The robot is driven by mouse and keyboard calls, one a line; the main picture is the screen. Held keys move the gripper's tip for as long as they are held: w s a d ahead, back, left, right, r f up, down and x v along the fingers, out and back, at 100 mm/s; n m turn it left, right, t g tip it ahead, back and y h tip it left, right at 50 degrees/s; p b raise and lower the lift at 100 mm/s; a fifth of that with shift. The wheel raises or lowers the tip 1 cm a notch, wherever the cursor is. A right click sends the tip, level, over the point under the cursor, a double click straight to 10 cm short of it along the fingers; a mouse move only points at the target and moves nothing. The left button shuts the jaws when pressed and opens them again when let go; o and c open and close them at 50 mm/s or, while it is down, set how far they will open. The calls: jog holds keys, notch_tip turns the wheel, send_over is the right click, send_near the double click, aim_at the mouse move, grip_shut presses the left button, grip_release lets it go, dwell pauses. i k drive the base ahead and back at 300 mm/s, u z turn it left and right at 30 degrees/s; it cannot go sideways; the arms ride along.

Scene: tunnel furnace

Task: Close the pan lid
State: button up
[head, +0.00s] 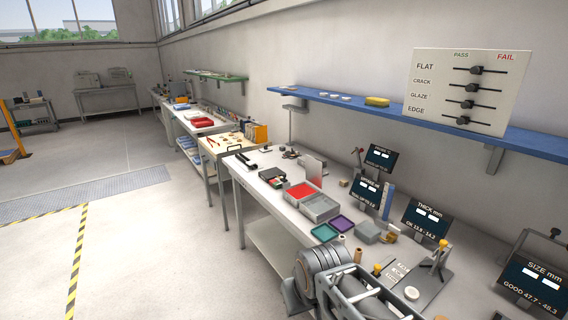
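No lid can be named as the pan lid with certainty. An upright pale grey panel (314,168) stands at the back of the bench, behind a shallow box with a red inside (300,190) and an open grey tray (320,208). I cannot tell whether the panel is hinged to anything. A grey ringed part with a framed end, which looks like my wrist and gripper (365,297), fills the bottom middle of the head view. It is well to the front of the panel, apart from it. Its fingertips cannot be made out.
The white bench (258,192) also holds green (324,232) and purple (341,223) trays, a grey block (367,232) and several dark displays (424,219). A blue wall shelf (345,108) hangs above the bench. Open floor (140,245) lies to the left.

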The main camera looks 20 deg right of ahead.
aim_at(314, 166)
jog(key=u, duration=0.8)
jog(key=i, duration=1.9)
jog(key=z, duration=1.1)
jog(key=i, duration=0.9)
jog(key=z, duration=1.05)
